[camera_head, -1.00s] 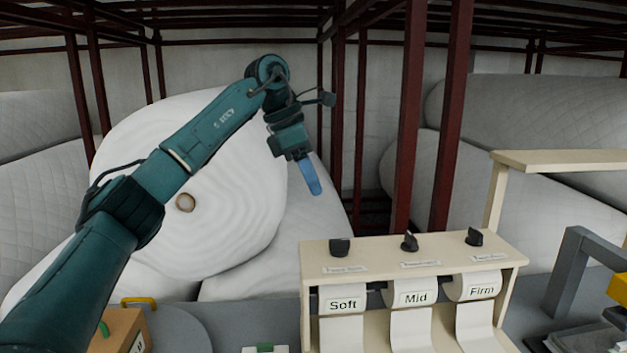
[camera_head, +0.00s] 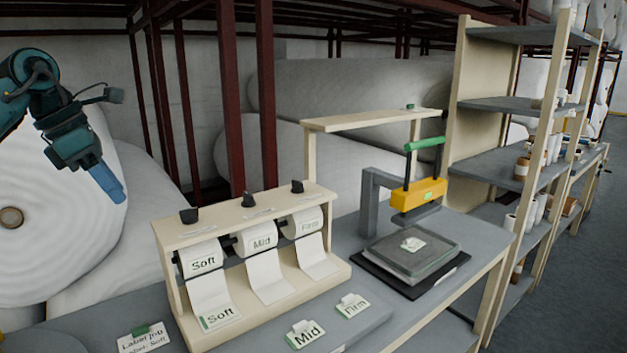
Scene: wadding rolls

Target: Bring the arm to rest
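My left arm comes in at the left edge of the head view, with only its end part showing. My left gripper (camera_head: 108,184) hangs downward with blue fingers, raised in front of a large white roll (camera_head: 50,240). The fingers overlap from this side, so I cannot tell whether they are open or shut. No object shows at the fingertips. My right gripper is not in view.
A label dispenser (camera_head: 172,290) with Soft, Mid and Firm rolls stands on the grey bench (camera_head: 400,325). Loose labels lie in front. A press with a yellow head (camera_head: 418,194) stands to its right. A shelf rack (camera_head: 487,105) stands farther right.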

